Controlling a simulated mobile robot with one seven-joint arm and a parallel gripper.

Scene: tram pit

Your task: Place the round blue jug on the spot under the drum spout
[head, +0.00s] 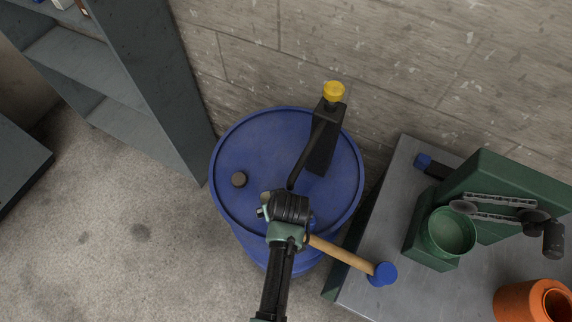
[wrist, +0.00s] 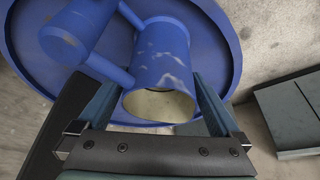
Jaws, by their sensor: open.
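The blue jug (wrist: 160,62) shows in the wrist view, with worn pale patches, a cream inside and a thick blue handle (wrist: 82,32) on its left. My gripper (wrist: 156,92) is open, one finger on each side of the jug; whether they touch it I cannot tell. In the head view my gripper (head: 286,212) is over the front of the blue drum (head: 250,150) and hides most of the jug. A black upright unit (head: 322,150) with a yellow cap stands on the drum's lid, and a dark tube (head: 306,158) slopes from it toward my gripper. The target spot is not clearly visible.
A wooden-handled mallet (head: 345,256) with a blue head lies to the right of my gripper. A metal bench (head: 385,215) holds a green machine (head: 490,190) and an orange pot (head: 522,303). Grey shelves (head: 150,70) stand left of the drum; the wall is behind it.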

